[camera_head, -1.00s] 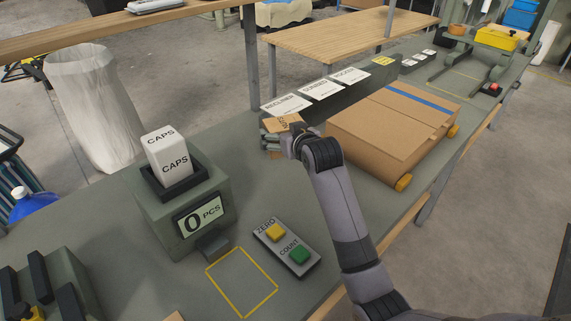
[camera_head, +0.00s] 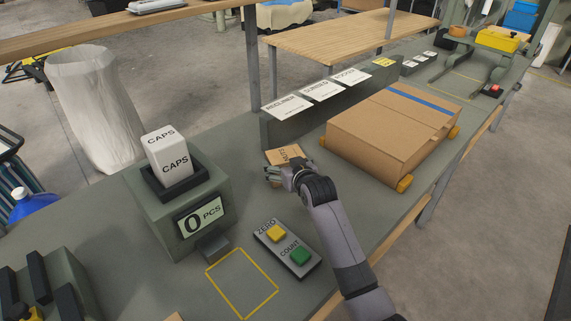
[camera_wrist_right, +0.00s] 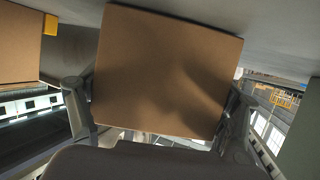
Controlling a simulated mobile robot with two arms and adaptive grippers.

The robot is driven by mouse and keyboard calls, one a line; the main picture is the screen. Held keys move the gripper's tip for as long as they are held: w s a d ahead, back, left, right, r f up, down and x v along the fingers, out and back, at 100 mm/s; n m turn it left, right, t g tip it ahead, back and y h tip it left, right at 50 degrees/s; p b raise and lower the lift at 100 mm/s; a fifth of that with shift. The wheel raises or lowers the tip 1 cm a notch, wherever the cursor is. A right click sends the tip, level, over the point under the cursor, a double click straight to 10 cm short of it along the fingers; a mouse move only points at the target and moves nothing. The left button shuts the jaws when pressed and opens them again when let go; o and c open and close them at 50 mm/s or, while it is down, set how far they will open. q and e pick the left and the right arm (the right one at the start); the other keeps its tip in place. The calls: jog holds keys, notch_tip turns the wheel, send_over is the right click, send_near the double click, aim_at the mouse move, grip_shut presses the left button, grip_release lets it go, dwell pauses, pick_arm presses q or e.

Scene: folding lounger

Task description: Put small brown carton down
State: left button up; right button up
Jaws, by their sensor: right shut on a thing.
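The small brown carton (camera_head: 284,154) shows in the head view just beyond my right gripper, with dark print on its top. My right gripper (camera_head: 278,170) is shut on it, and its fingers hide part of the near side. In the right wrist view the carton (camera_wrist_right: 165,72) fills the middle as a plain brown face, with a finger at each side. In the head view it is over the green bench (camera_head: 225,150), left of the large carton; I cannot tell whether it touches the bench. My left gripper does not show.
A large brown carton (camera_head: 390,130) with a blue stripe lies to the right. A dark rack with label cards (camera_head: 320,90) stands behind. The counting scale (camera_head: 185,205) is left, with a ZERO and COUNT button panel (camera_head: 287,248) and a yellow-outlined square (camera_head: 242,284) in front.

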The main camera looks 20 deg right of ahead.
jog(key=o, duration=1.5)
jog(key=shift+f, duration=0.15)
jog(key=shift+c, duration=0.2)
